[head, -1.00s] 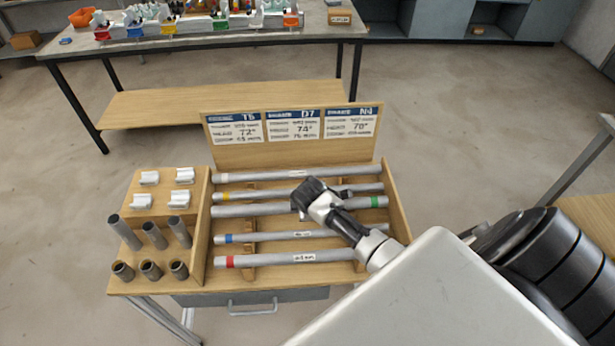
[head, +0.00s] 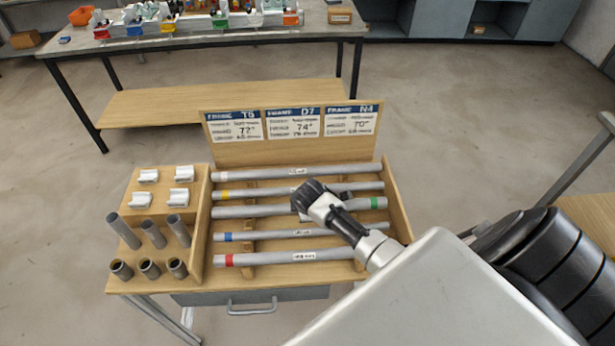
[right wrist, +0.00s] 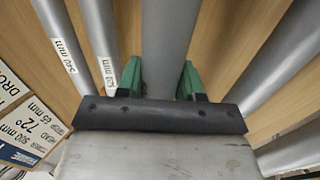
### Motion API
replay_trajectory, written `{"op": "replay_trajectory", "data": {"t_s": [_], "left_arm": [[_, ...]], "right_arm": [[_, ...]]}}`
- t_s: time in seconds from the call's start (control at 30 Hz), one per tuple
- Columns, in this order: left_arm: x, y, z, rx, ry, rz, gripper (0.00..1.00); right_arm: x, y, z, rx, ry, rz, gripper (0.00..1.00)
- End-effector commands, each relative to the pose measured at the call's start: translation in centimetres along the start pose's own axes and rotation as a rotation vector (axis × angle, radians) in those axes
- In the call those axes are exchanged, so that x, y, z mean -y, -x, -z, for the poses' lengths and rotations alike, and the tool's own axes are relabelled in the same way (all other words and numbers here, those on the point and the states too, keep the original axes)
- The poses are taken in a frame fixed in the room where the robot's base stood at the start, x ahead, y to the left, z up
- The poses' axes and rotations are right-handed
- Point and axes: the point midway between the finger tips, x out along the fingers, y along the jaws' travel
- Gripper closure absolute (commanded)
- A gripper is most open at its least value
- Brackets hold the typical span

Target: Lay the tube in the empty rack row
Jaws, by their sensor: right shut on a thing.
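My right gripper (head: 306,214) is shut on a grey tube (head: 250,212) with a green band at its right end. The right wrist view also shows this tube (right wrist: 168,45) between the green finger pads (right wrist: 158,82). The tube is roughly level along the middle row of the wooden rack (head: 398,205), between the yellow-banded tube (head: 255,193) and the blue-banded tube (head: 265,235). I cannot tell whether it rests on the supports or hangs just above. The gripper hides part of it. My left gripper is not in view.
The white-banded tube (head: 260,173) lies at the rack's back and the red-banded tube (head: 275,257) at its front. Upright short tubes (head: 153,234) and white clips (head: 182,173) stand left of the rack. A label board (head: 290,153) rises behind it.

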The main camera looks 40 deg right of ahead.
Motion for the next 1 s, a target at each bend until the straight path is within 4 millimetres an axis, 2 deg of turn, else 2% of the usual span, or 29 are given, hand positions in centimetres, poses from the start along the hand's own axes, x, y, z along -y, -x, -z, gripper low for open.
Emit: {"op": "replay_trajectory", "data": {"t_s": [0.33,0.37,0.53,0.83,1.0], "left_arm": [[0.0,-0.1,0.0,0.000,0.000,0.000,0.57],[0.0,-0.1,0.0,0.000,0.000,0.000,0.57],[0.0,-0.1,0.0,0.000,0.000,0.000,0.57],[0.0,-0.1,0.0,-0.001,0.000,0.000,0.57],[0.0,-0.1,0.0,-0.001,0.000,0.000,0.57]], "right_arm": [[0.0,-0.2,0.0,-0.001,0.000,-0.002,0.87],[0.0,-0.2,0.0,-0.001,0.000,-0.002,0.61],[0.1,-0.2,0.0,-0.001,0.000,-0.002,0.35],[0.2,-0.2,0.0,0.001,0.000,0.001,0.34],[0.1,1.2,0.0,0.000,0.001,-0.001,0.34]]}}
